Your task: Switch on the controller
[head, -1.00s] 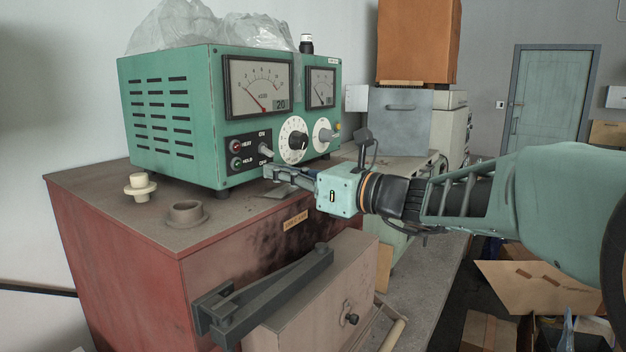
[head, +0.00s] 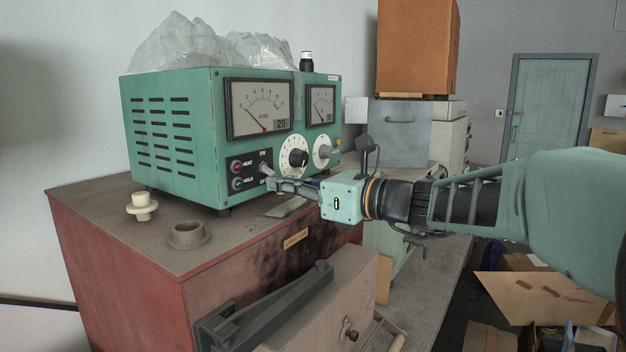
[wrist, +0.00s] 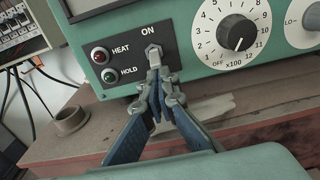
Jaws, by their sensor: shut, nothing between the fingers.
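The controller (head: 175,130) is a green box with two dial meters, standing on a red-sided cabinet. Its black panel (head: 246,176) carries a red HEAT lamp (wrist: 100,55), a green HOLD lamp (wrist: 108,75) and a metal toggle switch (head: 265,168). ON is printed above the switch, which also shows in the wrist view (wrist: 153,52). The lever seems to tilt downward, its tip partly hidden. My gripper (wrist: 160,73) is shut and empty, fingertips just below the lever. I cannot tell whether they touch it. In the head view my gripper (head: 270,184) covers part of the OFF label.
A numbered knob (head: 298,158) and a smaller dial (head: 323,151) lie right of the switch. A cream stopper (head: 141,206) and a brown ring (head: 187,235) stand on the cabinet top (head: 100,200). Clear plastic (head: 180,42) covers part of the controller's top.

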